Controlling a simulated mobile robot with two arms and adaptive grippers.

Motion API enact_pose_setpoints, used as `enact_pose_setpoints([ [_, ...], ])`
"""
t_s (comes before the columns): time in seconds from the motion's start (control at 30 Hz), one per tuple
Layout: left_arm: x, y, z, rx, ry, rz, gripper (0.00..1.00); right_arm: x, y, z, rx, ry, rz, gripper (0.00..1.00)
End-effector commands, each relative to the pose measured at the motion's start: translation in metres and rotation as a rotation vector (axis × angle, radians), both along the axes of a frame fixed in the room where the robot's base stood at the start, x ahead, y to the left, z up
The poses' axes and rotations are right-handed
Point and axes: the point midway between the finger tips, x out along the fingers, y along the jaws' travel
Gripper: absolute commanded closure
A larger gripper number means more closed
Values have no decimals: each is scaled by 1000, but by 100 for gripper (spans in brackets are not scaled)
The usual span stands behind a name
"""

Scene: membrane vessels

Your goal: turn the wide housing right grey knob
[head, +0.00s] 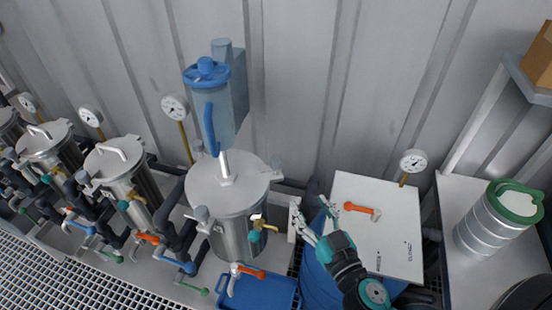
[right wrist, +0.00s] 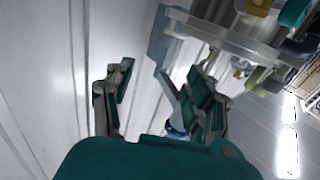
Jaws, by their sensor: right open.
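The wide housing (head: 236,236) is the large steel vessel with a broad round lid and a white handle, standing upright left of centre in the head view. A small grey knob (head: 277,164) shows at the right edge of its lid; another grey knob (head: 202,213) is at its front left. My right gripper (head: 311,212) is open, to the right of the housing and apart from it. In the right wrist view the open fingers (right wrist: 160,90) have nothing clearly held between them; a blue-grey part shows behind them. My left gripper is out of view.
A white cabinet (head: 390,225) with an orange handle is right of my gripper. A blue tray (head: 265,292) lies below. Smaller steel vessels (head: 125,180) stand to the left.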

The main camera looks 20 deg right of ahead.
Motion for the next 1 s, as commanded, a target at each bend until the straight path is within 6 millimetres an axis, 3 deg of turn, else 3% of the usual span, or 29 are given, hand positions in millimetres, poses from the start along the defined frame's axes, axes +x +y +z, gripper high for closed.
enact_pose_setpoints([
  [0.23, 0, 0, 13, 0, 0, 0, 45, 19, 10, 5, 2, -12, 38, 45],
  [0.7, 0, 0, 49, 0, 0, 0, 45, 119, 22, 6, 2, -13, 34, 45],
  [1.0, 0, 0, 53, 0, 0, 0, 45, 164, 27, 2, 3, -10, 33, 45],
])
